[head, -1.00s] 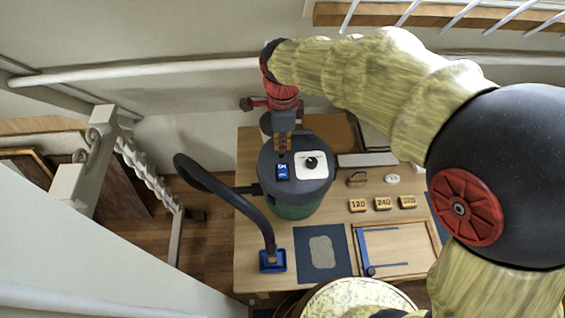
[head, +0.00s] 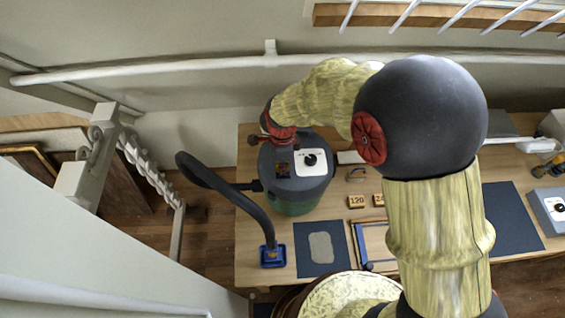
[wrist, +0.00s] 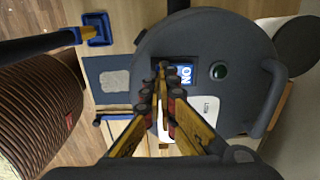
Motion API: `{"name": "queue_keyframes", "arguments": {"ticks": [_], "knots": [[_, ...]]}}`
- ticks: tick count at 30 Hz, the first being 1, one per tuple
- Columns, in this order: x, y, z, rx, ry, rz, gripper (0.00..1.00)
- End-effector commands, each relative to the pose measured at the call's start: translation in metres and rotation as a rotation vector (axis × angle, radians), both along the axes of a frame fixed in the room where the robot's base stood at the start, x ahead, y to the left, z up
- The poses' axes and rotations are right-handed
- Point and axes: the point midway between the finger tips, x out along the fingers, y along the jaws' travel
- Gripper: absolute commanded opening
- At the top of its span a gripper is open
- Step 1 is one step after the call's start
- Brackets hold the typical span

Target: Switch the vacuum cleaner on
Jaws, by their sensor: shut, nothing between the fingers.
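The vacuum cleaner (head: 320,182) stands on the bench, with a grey lid, green drum and black hose. Its lid carries a white panel with a black dial (head: 310,160). In the head view my gripper (head: 283,171) is over the lid and hides the switch.
A grey box with a dial (head: 550,210) stands far right.

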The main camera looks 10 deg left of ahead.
Motion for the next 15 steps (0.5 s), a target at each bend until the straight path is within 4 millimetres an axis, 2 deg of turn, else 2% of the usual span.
{"name": "queue_keyframes", "arguments": {"ticks": [10,15], "knots": [[0.0000,0.0001,-0.0010,0.001,-0.004,0.000,0.00],[-0.0019,-0.0008,-0.0090,0.011,-0.056,0.001,0.00]]}}
